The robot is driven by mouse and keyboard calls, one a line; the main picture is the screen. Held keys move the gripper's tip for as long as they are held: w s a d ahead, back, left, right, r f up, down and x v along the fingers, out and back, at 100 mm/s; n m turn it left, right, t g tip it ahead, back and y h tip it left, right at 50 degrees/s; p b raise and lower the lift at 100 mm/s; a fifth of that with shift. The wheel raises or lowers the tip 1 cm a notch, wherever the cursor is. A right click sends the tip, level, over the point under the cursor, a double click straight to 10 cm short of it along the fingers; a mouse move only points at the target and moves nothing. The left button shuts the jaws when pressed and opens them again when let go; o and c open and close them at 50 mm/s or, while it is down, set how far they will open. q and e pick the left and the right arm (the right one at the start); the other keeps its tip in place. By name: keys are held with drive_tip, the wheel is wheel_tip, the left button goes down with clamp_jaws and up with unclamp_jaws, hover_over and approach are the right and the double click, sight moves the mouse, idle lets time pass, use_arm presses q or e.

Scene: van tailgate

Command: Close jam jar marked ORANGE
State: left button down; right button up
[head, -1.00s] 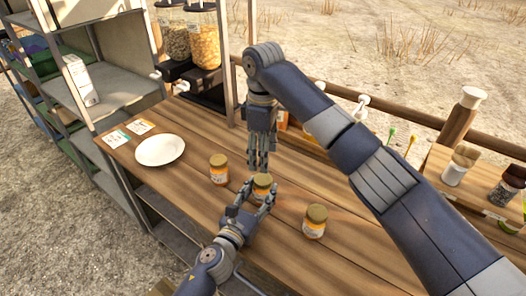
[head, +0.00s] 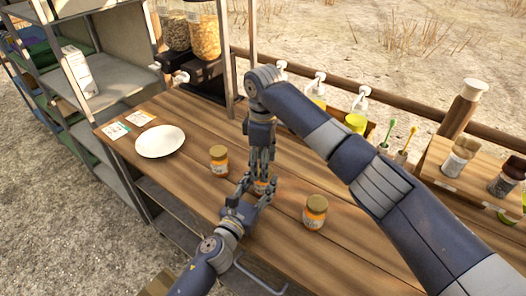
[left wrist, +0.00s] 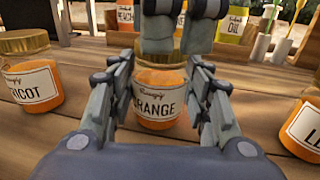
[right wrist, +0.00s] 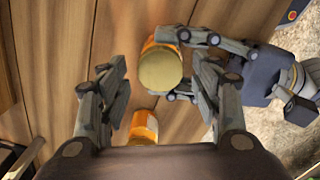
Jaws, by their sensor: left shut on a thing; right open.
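The jam jar marked ORANGE (left wrist: 157,103) stands upright on the wooden counter. Its gold lid (right wrist: 161,70) sits on its top; whether it is tight cannot be told. My left gripper (head: 262,192) is shut on the jar's body from the near side; its fingers flank the label in the left wrist view (left wrist: 160,105). My right gripper (head: 262,168) points straight down over the jar. It is open, with a finger on either side of the lid in the right wrist view (right wrist: 160,76). In the head view the fingers mostly hide the jar.
An APRICOT jar (left wrist: 30,78) stands left of the ORANGE jar, also in the head view (head: 219,160). Another jar (head: 315,212), label starting "LE", stands right. A white plate (head: 160,141) lies at left. Pump bottles and toothbrushes (head: 388,137) line the back.

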drive_tip(key=shift+f, duration=0.55)
drive_tip(key=c, duration=1.1)
drive_tip(key=shift+m, duration=1.6)
drive_tip(key=o, duration=1.2)
drive_tip(key=shift+c, duration=0.2)
drive_tip(key=shift+r, duration=0.1)
